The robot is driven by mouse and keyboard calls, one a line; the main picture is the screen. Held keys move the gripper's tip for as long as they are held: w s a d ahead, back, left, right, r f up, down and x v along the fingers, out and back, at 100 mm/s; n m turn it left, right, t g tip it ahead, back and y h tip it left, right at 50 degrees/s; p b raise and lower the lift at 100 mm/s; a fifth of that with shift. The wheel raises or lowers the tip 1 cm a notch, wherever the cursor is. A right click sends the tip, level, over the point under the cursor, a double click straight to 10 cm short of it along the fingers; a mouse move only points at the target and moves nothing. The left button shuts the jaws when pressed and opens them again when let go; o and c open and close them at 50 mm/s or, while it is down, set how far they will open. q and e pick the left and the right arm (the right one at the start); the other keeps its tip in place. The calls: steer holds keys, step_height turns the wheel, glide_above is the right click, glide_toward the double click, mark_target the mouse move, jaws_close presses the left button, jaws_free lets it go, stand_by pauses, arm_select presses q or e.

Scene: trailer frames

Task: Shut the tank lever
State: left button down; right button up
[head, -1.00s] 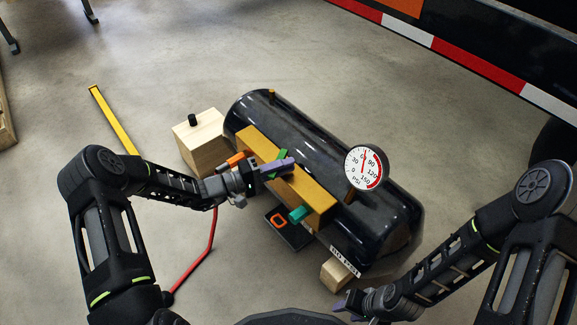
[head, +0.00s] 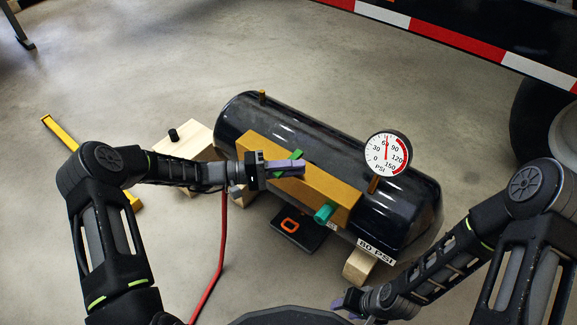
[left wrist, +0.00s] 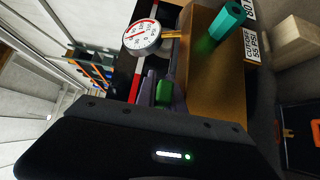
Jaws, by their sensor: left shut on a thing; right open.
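The black tank (head: 335,150) lies on its side across the middle of the head view, with a brass-coloured block (head: 325,192) along its near side. A green lever (head: 297,155) sits on this block; the gripper partly hides it. My left gripper (head: 298,168) reaches in from the left and is shut on the green lever, which also shows between the purple fingers in the left wrist view (left wrist: 163,93). A white gauge (head: 388,153) stands on the tank, its needle pointing near the top of the dial. My right gripper (head: 345,302) is open and empty at the lower right.
A teal fitting (head: 325,213) sticks out of the block. A red hose (head: 215,255) runs down from near my left gripper. Wooden blocks (head: 358,268) lie by the tank, and a yellow bar (head: 75,145) lies at left. A striped trailer rail (head: 470,43) crosses the upper right.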

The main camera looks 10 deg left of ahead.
arm_select(q)
steer(key=shift+f, duration=0.1)
steer(key=c, duration=1.7)
jaws_free()
steer(key=shift+a, duration=0.15)
steer(key=p+v, duration=0.1)
steer(key=v, duration=0.6)
steer(key=shift+s+a+p, duration=0.1)
steer(key=shift+a+p, duration=0.2)
steer(key=shift+p, duration=0.05)
